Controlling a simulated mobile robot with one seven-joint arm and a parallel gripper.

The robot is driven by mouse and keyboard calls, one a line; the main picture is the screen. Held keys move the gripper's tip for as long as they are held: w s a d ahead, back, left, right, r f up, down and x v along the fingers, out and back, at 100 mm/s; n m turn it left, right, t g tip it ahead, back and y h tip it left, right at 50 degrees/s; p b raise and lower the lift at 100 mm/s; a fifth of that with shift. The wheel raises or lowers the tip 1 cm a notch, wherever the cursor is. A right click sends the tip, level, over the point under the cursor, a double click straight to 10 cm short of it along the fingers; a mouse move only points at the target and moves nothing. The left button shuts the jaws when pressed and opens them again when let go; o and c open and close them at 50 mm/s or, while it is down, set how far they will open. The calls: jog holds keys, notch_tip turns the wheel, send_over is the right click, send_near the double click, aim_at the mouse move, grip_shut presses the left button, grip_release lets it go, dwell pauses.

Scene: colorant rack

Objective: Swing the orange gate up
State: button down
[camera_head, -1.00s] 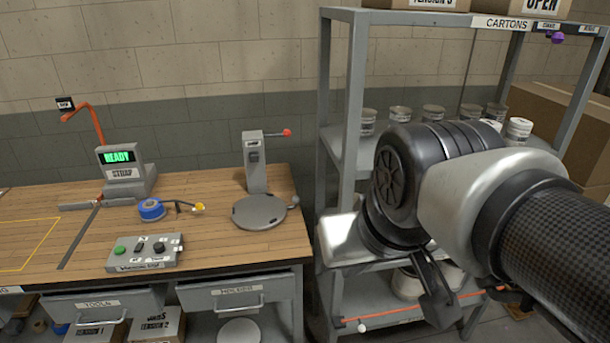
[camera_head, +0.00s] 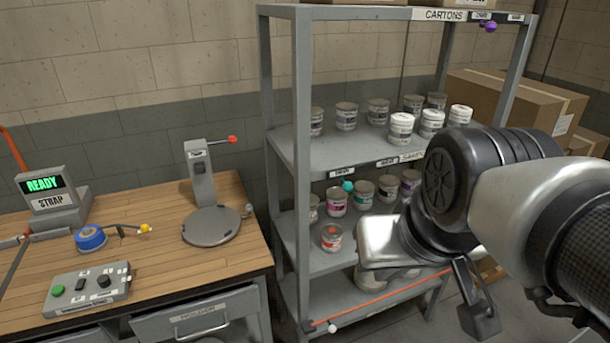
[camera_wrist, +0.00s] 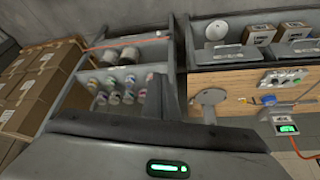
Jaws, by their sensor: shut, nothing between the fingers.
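The orange gate (camera_head: 385,298) is a thin orange bar across the front of the rack's lowest visible shelf. It slopes up to the right in the head view, with a white knob (camera_head: 332,328) near its left end. It also shows in the wrist view (camera_wrist: 105,43), beyond the shelf. My gripper (camera_head: 478,312) points down in front of the rack's right side, apart from the bar. It is shut and empty; its fingertips are small and dark. My arm hides part of the rack's right side and may hide the bar's right end.
The grey rack (camera_head: 300,150) holds several cans on its shelves. A teal knob (camera_head: 347,186) and a purple knob (camera_head: 489,27) are on its shelf edges. The wooden bench (camera_head: 165,285) stands at left; cardboard boxes (camera_head: 510,105) stand at right.

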jog(key=w+a+f+m+g+y+b, duration=0.1)
jog(key=w+a+f+b, duration=0.1)
jog(key=f+b, duration=1.05)
jog(key=w+a+f+m+g+y+b, duration=0.1)
jog(key=w+f+g+b, duration=0.1)
jog(key=f+b, duration=1)
jog(key=w+a+f+m+y+p, duration=0.1)
jog(key=w+f+m+y+p, duration=0.1)
jog(key=w+f+m+y, duration=0.5)
jog(key=w+a+f+m+y+p, duration=0.2)
jog(key=w+f+m, duration=0.2)
jog(key=w+f, duration=0.75)
jog(key=w+d+f+m+t, duration=0.25)
jog(key=f+m, duration=0.35)
jog(key=f, duration=0.3)
jog(key=w+d+f+m+t, duration=0.2)
jog(key=d+f+m+t, duration=0.25)
jog(key=f, duration=0.45)
jog(key=s+d+f+m+t+h, duration=0.1)
jog(key=f+m+h, duration=0.2)
jog(key=f+m, duration=0.2)
jog(key=s+d+f+m+t+h, duration=0.2)
jog(key=f+m, duration=0.3)
jog(key=f, duration=0.6)
jog(key=shift+s+d+f+h, duration=0.15)
jog(key=shift+s+d+h, duration=0.15)
jog(key=shift+h, duration=0.1)
jog(key=shift+w+m, duration=0.1)
jog(key=shift+m, duration=0.15)
